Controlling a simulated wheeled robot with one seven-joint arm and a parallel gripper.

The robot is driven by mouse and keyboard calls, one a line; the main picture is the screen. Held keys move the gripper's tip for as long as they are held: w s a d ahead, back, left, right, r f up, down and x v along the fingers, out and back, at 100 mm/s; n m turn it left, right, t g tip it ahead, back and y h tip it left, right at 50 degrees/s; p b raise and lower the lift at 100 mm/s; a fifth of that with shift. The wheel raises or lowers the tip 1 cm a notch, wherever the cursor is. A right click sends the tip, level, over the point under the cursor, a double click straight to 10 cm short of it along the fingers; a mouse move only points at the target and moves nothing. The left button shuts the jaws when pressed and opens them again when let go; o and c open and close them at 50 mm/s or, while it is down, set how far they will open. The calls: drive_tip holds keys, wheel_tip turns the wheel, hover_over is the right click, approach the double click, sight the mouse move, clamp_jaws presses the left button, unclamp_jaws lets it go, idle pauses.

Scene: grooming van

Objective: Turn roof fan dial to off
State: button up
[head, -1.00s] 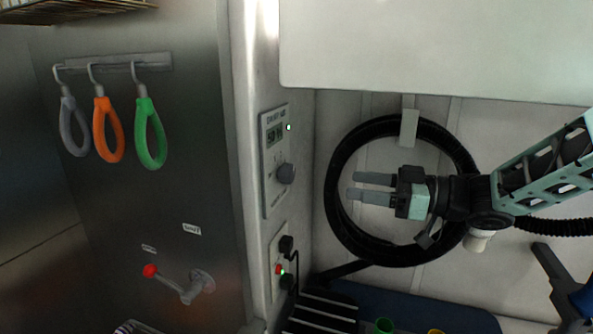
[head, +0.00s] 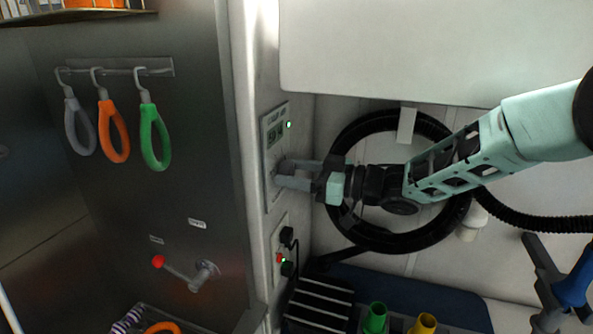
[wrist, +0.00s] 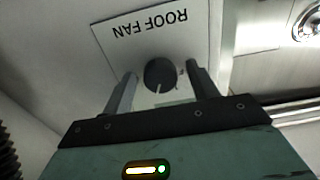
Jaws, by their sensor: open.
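The roof fan dial (wrist: 160,74) is a dark round knob with a pale pointer line. In the wrist view the line points down the picture. The dial sits on a light plate with an upside-down ROOF FAN label (wrist: 140,24). My gripper (wrist: 161,80) is open, with one finger on each side of the dial; I cannot tell whether either touches it. In the head view my gripper (head: 279,173) reaches left to the wall panel (head: 270,197), below its small display (head: 274,138). The dial is mostly hidden there by the fingers.
A lower panel with black plugs (head: 287,236) and a red switch is under the dial panel. A coiled black hose (head: 345,222) hangs behind my arm. Grey, orange and green loops (head: 154,137) hang at left. A red-knobbed lever (head: 158,262) is below them.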

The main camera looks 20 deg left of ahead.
drive_tip(key=c, duration=1)
